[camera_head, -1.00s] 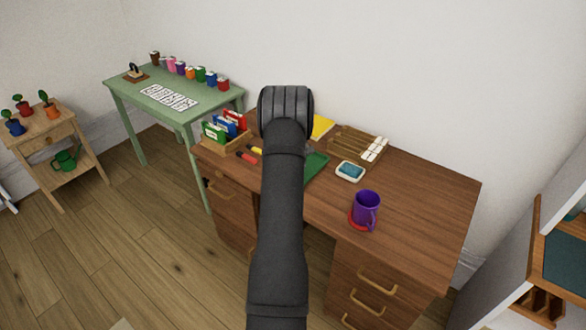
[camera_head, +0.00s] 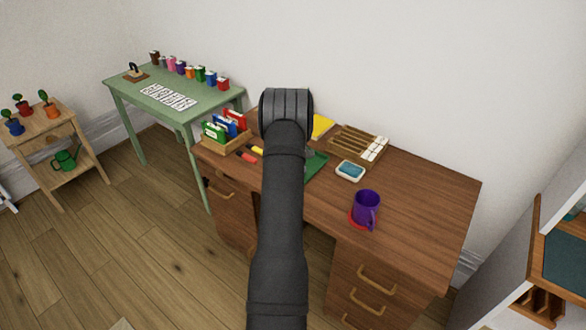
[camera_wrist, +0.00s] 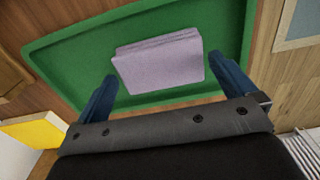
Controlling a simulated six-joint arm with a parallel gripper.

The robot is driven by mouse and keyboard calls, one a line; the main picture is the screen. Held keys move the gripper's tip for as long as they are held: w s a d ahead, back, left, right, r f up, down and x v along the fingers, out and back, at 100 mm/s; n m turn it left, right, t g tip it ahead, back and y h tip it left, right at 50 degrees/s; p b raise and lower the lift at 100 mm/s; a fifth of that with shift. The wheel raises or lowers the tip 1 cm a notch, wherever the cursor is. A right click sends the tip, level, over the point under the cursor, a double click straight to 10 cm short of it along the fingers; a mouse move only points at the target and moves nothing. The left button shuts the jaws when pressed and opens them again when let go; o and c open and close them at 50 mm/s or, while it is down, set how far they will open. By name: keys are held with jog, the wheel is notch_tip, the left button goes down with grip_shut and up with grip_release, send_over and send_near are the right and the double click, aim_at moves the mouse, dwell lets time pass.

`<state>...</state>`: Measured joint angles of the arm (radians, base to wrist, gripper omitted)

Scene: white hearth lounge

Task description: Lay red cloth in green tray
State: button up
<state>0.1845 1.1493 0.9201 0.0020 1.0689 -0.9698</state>
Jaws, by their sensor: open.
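The green tray (camera_head: 316,163) lies on the brown desk, mostly hidden behind my arm in the head view. In the wrist view the tray (camera_wrist: 75,52) holds a folded pale lilac-grey cloth (camera_wrist: 160,62). No cloth that is clearly red shows in either view. My gripper (camera_wrist: 148,67) is open, with its two blue fingers spread toward opposite sides of the folded cloth. I cannot tell whether they touch it or how high they are. In the head view my arm hides most of the gripper.
On the desk (camera_head: 420,190) stand a purple mug (camera_head: 366,207) over a red round piece, a white dish with blue inside (camera_head: 350,171), a wooden rack (camera_head: 352,141), a yellow item (camera_head: 322,126) and a box of colored packets (camera_head: 226,127). The desk's right end is clear.

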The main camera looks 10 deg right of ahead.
notch_tip(320, 180, up, 11)
dwell(0.3)
notch_tip(320, 180, down, 12)
jog(key=shift+f, duration=0.1)
jog(key=shift+r, duration=1.95)
